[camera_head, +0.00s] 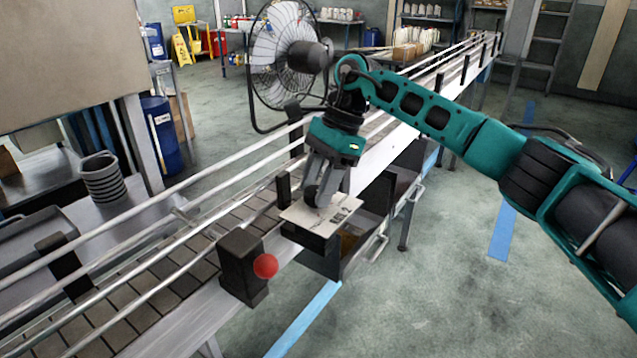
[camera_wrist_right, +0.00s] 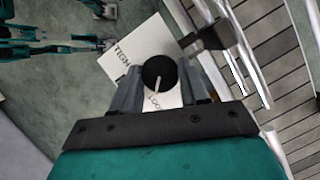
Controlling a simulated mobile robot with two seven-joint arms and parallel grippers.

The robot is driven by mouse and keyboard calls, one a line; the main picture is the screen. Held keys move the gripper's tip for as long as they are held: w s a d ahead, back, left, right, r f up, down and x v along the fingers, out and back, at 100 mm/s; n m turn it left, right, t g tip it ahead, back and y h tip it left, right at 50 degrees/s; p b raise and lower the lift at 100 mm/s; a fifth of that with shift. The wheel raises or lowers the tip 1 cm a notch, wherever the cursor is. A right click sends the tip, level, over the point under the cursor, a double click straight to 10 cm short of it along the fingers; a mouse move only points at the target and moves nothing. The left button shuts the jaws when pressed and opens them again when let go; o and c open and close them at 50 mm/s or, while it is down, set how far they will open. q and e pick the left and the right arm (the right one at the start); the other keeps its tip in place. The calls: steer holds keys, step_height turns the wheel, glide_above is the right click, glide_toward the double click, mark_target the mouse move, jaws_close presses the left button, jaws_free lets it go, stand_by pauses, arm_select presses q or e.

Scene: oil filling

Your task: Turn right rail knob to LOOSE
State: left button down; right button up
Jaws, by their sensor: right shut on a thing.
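The black round knob (camera_wrist_right: 159,72) sits on a white plate (camera_wrist_right: 145,45) marked TIGHT, partly cut off, and LOOSE, partly covered. Its white pointer line slants down toward the LOOSE lettering in the right wrist view. My right gripper (camera_head: 325,190) comes down from above onto the white plate (camera_head: 332,221) at the conveyor's near side. Its fingers (camera_wrist_right: 160,84) are on both sides of the knob and shut on it. The fingers hide most of the knob in the head view. My left gripper is not seen.
Conveyor rails (camera_head: 160,228) run diagonally past the plate. A black block with a red button (camera_head: 265,266) stands just left of it. A fan (camera_head: 285,55) stands behind my right arm. Open floor (camera_head: 440,290) lies to the right.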

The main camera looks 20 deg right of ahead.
steer(key=shift+r, duration=0.1)
stand_by(0.4)
steer(key=o, duration=1)
steer(key=v, duration=1.2)
steer(key=shift+d+r, duration=0.15)
steer(key=shift+r, duration=0.2)
steer(key=shift+f, duration=0.1)
